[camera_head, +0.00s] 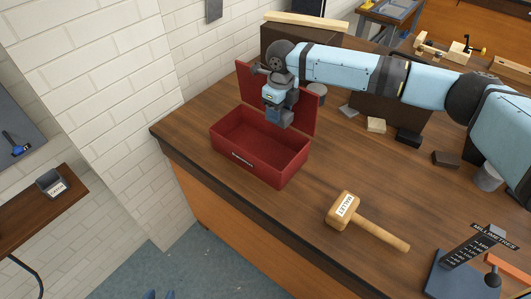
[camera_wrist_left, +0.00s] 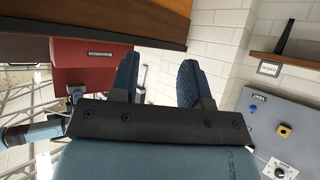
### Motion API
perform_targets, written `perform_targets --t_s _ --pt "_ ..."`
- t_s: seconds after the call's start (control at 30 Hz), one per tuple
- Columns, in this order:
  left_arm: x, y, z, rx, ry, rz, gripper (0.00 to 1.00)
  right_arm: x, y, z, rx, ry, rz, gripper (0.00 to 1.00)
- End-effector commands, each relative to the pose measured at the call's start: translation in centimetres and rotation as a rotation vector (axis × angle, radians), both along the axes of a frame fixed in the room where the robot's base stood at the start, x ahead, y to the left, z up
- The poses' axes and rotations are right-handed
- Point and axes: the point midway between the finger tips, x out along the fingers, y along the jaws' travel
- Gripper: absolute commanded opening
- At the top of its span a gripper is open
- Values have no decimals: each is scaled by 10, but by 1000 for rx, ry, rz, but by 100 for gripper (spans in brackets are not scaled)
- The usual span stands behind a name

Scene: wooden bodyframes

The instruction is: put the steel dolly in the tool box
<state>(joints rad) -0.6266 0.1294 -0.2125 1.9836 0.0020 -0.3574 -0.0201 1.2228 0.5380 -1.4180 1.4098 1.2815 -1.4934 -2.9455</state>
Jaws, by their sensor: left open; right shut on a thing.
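The red tool box (camera_head: 225,146) stands on the left end of the wooden bench, its lid (camera_head: 308,112) raised at the back. Its visible inside looks empty. It also shows at the upper left of the left wrist view (camera_wrist_left: 68,53). My right gripper (camera_head: 279,117), on the arm from the right, is above the box's back part, in front of the lid. It is shut on a small grey thing, probably the steel dolly, mostly hidden by the jaws. My left gripper (camera_wrist_left: 158,82) is open and empty, off the bench; only blue tips show at the head view's bottom edge.
A wooden mallet (camera_head: 343,210) lies right of the box. A measuring stand (camera_head: 462,252) is at the bench's front right. A brick wall is at left.

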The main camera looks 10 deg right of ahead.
Motion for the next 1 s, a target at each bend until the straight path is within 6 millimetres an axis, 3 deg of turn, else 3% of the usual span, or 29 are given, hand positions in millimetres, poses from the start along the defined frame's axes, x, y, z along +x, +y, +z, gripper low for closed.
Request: perform_targets --t_s 0.03,0.1,0.6,0.8,1.0 --pt "-2 -1 -17 -2 4 -1 43 0 0 -17 0 -1 0 0" --pt "-3 -4 -31 -6 10 -4 43 0 0 -33 -1 -1 0 0" --pt "5 -13 -105 -17 -2 -26 43 1 0 -126 0 -2 -1 0" --pt "4 -11 -121 -17 6 -22 43 0 0 -143 1 -1 -1 0" --pt "5 -10 -122 -21 5 -18 43 0 0 -149 1 -1 -1 0"
